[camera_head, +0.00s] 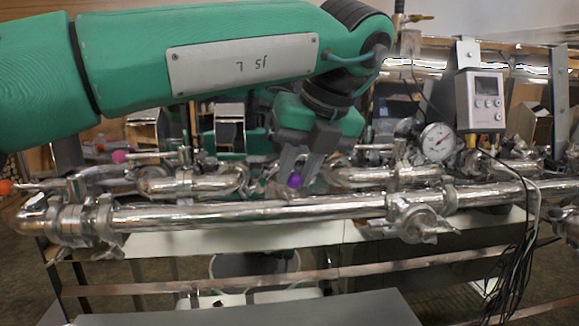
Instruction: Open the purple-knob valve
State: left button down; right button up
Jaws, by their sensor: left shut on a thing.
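The purple knob (295,180) sits just above the long steel pipe near the middle of the head view. My left gripper (296,172) points down at it, with its fingers on the knob's sides, and is shut on the knob. The valve body and handle behind the fingers are mostly hidden, so I cannot tell how far the valve is turned. My left arm comes in from the left across the top of the view. My right gripper is not in view.
A pink knob (119,156) and an orange knob (5,187) stand at the left. A round gauge (438,142) and a grey control box (480,101) are at the right, with black cables (517,262) hanging below. The steel pipe (250,212) runs across in front.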

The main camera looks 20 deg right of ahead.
pick_arm(q)
jog(key=shift+d, duration=0.1)
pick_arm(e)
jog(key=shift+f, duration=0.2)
pick_arm(q)
jog(key=c, duration=1.5)
grip_release()
jog(key=shift+d, duration=0.1)
jog(key=shift+r, duration=0.1)
